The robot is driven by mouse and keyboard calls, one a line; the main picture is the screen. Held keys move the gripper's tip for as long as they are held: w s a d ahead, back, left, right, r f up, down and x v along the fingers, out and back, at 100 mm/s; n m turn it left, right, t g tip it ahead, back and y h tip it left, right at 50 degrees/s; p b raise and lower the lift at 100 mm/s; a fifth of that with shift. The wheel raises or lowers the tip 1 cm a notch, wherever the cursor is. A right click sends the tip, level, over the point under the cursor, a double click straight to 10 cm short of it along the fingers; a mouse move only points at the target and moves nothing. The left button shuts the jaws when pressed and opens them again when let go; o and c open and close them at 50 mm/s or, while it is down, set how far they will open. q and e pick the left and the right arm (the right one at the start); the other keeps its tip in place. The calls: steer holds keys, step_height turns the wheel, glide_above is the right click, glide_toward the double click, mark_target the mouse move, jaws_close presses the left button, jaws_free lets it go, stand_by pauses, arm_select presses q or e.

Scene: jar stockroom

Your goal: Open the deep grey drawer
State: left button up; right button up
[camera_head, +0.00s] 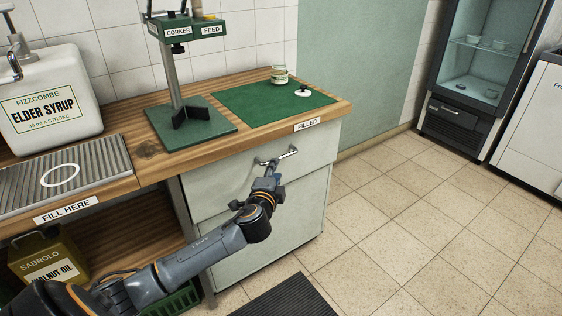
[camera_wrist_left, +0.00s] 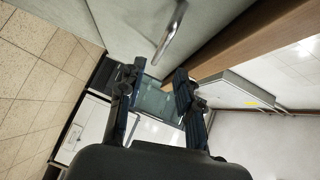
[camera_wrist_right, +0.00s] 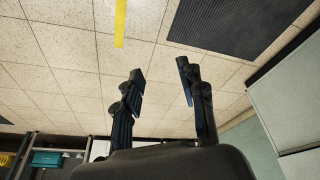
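The grey drawer front (camera_head: 225,178) sits under the right end of the wooden counter and looks shut. Its metal bar handle (camera_head: 283,156) runs across the upper part, and it also shows in the left wrist view (camera_wrist_left: 171,32). My left gripper (camera_head: 270,172) is just below and in front of the handle in the head view. In the left wrist view the left gripper (camera_wrist_left: 159,70) has its fingers apart, with nothing between them; the handle lies beyond the fingertips. My right gripper (camera_wrist_right: 159,68) is open and empty over the tiled floor, and is not in the head view.
A green mat (camera_head: 245,105) with a small jar (camera_head: 279,74) lies on the counter beside the corker stand (camera_head: 180,95). A lower grey front (camera_head: 270,235) is below the drawer. A black floor mat (camera_head: 287,300) lies in front. Tiled floor to the right is clear.

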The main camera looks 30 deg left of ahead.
mark_target(281, 158)
arm_select(q)
steer(key=shift+b+x, duration=0.8)
steer(key=shift+x, duration=3.75)
arm_select(e)
steer(key=shift+v, duration=1.15)
steer(key=shift+s+d, duration=0.1)
steer(key=shift+s, duration=0.05)
arm_select(q)
jaws_close()
